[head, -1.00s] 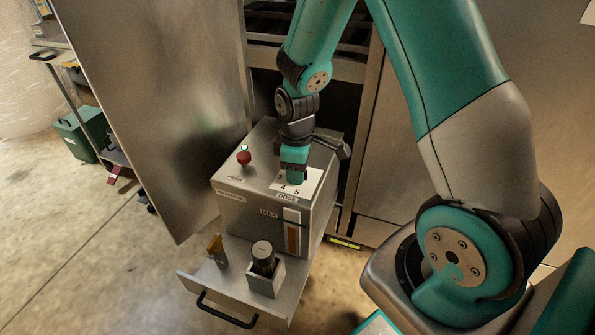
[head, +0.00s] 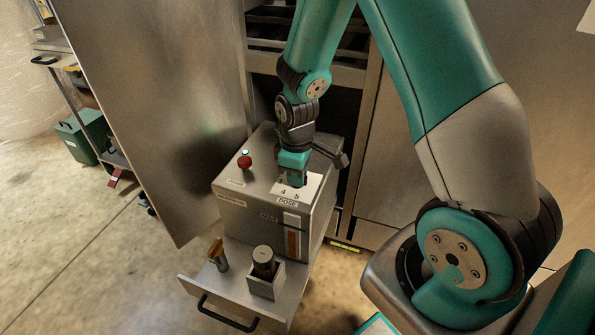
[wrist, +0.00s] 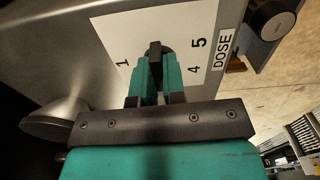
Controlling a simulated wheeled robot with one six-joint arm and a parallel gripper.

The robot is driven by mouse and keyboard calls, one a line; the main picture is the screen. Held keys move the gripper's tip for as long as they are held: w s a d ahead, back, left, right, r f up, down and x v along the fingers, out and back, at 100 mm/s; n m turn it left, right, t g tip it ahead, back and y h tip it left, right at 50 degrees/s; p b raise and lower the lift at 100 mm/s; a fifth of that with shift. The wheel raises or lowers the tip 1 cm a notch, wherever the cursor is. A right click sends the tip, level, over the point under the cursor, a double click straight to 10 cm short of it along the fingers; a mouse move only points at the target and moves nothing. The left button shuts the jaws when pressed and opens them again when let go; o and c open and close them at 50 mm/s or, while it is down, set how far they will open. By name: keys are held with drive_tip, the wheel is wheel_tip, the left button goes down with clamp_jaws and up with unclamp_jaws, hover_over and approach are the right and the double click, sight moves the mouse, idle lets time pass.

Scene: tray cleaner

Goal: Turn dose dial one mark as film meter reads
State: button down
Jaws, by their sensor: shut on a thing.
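The dose dial (wrist: 155,48) is a small dark knob on a white plate marked DOSE (wrist: 205,22), on top of a grey metal box. The marks 1, 4 and 5 show in the wrist view; others are hidden behind my fingers. My gripper (wrist: 156,72) points down at the plate, its teal fingers shut on the dial. In the head view my gripper (head: 293,180) covers the dial, so its pointer cannot be read there. The film meter (head: 292,240) is a vertical strip on the box front beside a MAX label, with an orange column and a pale upper part.
A red button (head: 244,161) stands on the box's left. A metal panel (head: 165,120) rises at left. Open floor lies front left.

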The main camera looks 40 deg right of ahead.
drive_tip(key=m+p, duration=0.2)
drive_tip(key=m, duration=0.2)
drive_tip(key=shift+r, duration=0.15)
drive_tip(key=shift+w+m+p, duration=0.1)
drive_tip(key=shift+m+p, duration=1.05)
drive_tip(key=shift+m, duration=0.95)
drive_tip(key=c, duration=1.2)
unclamp_jaws()
wheel_tip(320, 180, up, 17)
drive_tip(key=p, duration=0.3)
drive_tip(key=shift+r, duration=0.1)
